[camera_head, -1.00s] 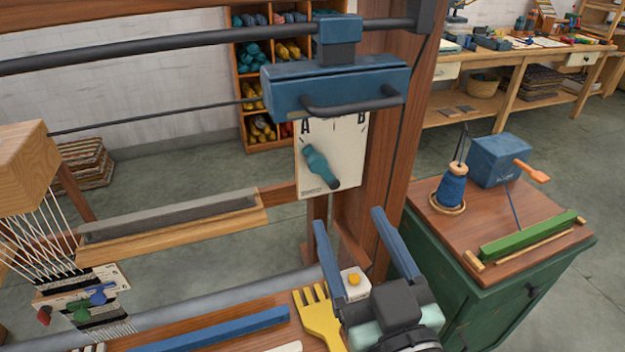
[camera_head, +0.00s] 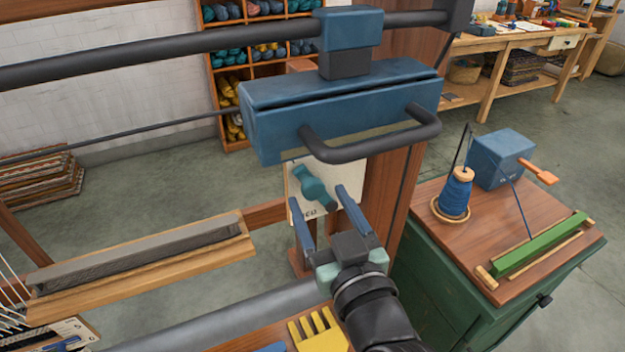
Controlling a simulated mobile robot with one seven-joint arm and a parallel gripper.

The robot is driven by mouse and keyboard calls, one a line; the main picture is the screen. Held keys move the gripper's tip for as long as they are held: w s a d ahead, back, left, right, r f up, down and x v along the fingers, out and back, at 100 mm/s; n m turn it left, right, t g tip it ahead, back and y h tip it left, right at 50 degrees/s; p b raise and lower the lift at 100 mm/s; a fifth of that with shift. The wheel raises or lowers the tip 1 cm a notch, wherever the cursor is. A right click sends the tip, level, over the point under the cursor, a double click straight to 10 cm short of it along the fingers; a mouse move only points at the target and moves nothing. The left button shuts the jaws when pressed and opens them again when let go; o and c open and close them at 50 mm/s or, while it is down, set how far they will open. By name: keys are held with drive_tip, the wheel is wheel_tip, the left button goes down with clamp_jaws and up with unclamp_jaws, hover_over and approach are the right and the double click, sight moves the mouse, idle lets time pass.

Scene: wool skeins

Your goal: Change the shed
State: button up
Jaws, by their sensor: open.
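The shed control is a teal knob (camera_head: 316,188) on a cream plate (camera_head: 298,212) fixed to the loom's wooden post (camera_head: 392,200). The plate's A and B letters are hidden behind the blue carriage now. The knob's handle slants from upper left to lower right. My gripper (camera_head: 324,208) is open, its two blue fingers standing either side of the knob in the picture, in front of the plate. I cannot tell whether either finger touches the knob.
A blue carriage (camera_head: 335,105) with a dark bar handle (camera_head: 372,152) hangs on a black rail (camera_head: 180,52) just above the knob. A yellow comb (camera_head: 318,335) lies below. A green cabinet (camera_head: 455,290) with a thread spool (camera_head: 456,192) and blue winder (camera_head: 500,158) stands right.

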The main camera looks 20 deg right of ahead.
sight(316, 192)
drive_tip(key=shift+w+d, duration=0.15)
drive_tip(key=shift+w, duration=2)
clamp_jaws()
drive_tip(key=shift+d+f, duration=0.1)
